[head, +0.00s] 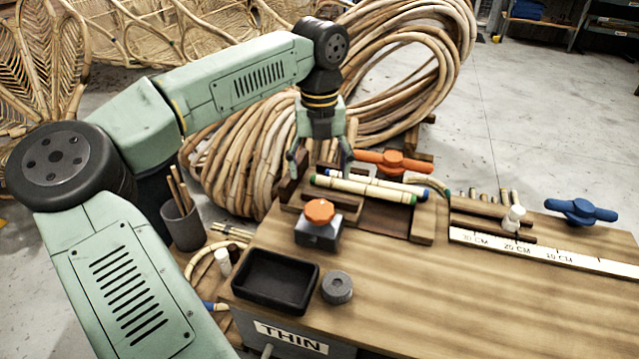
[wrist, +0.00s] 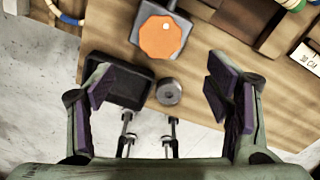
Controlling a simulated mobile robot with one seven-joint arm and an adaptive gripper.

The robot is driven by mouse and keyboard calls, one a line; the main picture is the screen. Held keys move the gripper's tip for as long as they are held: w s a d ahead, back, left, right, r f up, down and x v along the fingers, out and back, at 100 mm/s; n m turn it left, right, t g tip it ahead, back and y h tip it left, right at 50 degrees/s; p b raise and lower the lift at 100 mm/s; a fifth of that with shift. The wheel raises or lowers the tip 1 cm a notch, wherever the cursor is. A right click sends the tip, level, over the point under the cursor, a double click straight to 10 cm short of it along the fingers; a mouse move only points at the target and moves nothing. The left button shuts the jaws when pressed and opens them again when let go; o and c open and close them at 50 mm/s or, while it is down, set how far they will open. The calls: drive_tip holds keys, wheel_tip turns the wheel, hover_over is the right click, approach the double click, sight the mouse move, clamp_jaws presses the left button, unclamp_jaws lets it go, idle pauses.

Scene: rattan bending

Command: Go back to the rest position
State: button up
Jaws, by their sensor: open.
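My gripper (head: 319,160) hangs over the far left part of the wooden workbench (head: 440,300), behind the orange-topped block. Its fingers are spread apart with nothing between them. In the wrist view, the open gripper (wrist: 160,85) shows purple-lined fingers on both sides. Between and beyond them appear a grey ring-shaped weight (wrist: 169,92), a black tray (wrist: 128,82) and the orange octagonal knob (wrist: 160,38). My arm reaches from the left of the head view over to the bench.
Cane pieces with coloured ends (head: 365,188) lie across a wooden jig near my gripper, beside an orange clamp handle (head: 393,161). A blue handle (head: 581,211) and a ruler (head: 545,252) are to the right. Rattan coils (head: 420,60) stand behind. A cup of sticks (head: 183,226) stands left.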

drive_tip(key=shift+r, duration=0.5)
